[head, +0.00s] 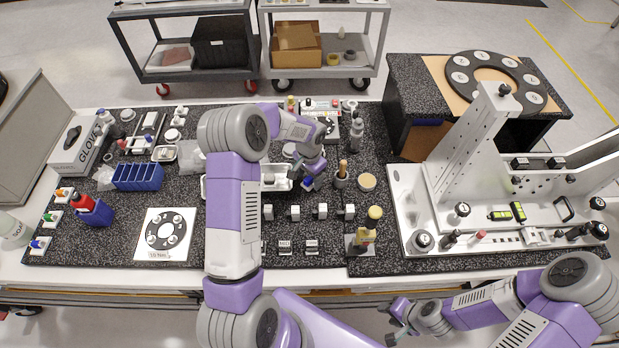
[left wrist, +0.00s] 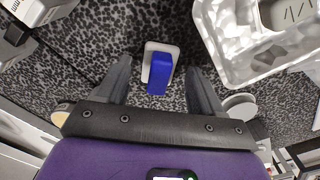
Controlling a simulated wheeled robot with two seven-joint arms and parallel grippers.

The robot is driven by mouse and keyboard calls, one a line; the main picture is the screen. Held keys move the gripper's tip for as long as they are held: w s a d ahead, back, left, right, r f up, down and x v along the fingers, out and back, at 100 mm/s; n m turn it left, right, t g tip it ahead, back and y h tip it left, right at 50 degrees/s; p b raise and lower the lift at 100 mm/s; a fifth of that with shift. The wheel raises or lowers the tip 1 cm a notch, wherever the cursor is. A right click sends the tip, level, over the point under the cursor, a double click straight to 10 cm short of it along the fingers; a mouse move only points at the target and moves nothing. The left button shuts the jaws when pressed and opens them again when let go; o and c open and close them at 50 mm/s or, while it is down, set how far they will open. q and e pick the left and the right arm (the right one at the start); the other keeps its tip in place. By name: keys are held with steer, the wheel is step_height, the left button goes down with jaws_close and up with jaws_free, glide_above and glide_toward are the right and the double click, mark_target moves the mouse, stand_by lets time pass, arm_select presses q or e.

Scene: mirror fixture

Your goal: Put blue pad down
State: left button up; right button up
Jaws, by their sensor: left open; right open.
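The blue pad (left wrist: 160,78) shows in the left wrist view on a small white base (left wrist: 150,60), against the black speckled mat. In the head view, a bit of blue pad (head: 307,183) shows beside my left gripper (head: 303,182). In the left wrist view my left gripper (left wrist: 157,66) is open, with one finger on each side of the pad and a visible gap to both. Whether the base rests on the mat is hard to tell. My right gripper (head: 392,320) is empty, low at the front, away from the worktop; its jaws look small there.
A white tray (left wrist: 265,45) lies close to the right of the pad in the left wrist view. In the head view a cup with tools (head: 341,179), a round tan-topped jar (head: 367,182) and several white blocks (head: 295,212) stand nearby. A white fixture (head: 400,200) is at the right.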

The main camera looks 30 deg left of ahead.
mark_target(309, 178)
arm_select(q)
step_height(309, 178, up, 11)
stand_by(0.3)
steer(key=shift+f, duration=0.1)
stand_by(0.4)
